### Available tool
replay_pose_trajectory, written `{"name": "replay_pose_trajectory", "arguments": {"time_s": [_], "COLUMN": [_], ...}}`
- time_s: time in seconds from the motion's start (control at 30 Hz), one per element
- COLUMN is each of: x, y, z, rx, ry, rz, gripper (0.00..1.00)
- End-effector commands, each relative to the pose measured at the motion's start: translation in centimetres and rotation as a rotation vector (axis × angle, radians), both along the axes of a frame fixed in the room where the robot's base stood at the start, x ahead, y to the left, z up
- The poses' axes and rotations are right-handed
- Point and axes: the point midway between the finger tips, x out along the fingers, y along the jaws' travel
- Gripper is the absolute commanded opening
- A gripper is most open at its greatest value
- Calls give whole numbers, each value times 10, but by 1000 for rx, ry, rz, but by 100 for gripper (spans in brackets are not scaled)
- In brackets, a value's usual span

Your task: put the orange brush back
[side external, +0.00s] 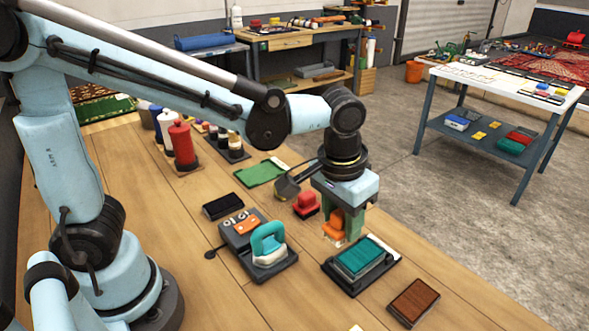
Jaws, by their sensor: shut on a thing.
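The orange brush (337,221) is between the fingers of my gripper (341,234), which is shut on it. My gripper points down over the wooden table, just behind and left of a teal block on a dark tray (338,281). The fingers hide part of the brush. I cannot tell whether its underside touches the table.
A red brush (306,203) stands close behind my gripper. A grey device with a teal-handled iron (268,246) is to the left, a black block (223,207) behind it. A brown block (413,300) lies front right. Red, white and dark bottles (182,147) stand at the back left.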

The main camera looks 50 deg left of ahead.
Motion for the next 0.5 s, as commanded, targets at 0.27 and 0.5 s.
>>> {"name": "replay_pose_trajectory", "arguments": {"time_s": [0.27, 0.5], "x": [37, 61], "y": [47, 77], "z": [-35, -58], "rx": [-1, 0], "ry": [-1, -1], "rz": [8, 3], "gripper": [9, 9]}}
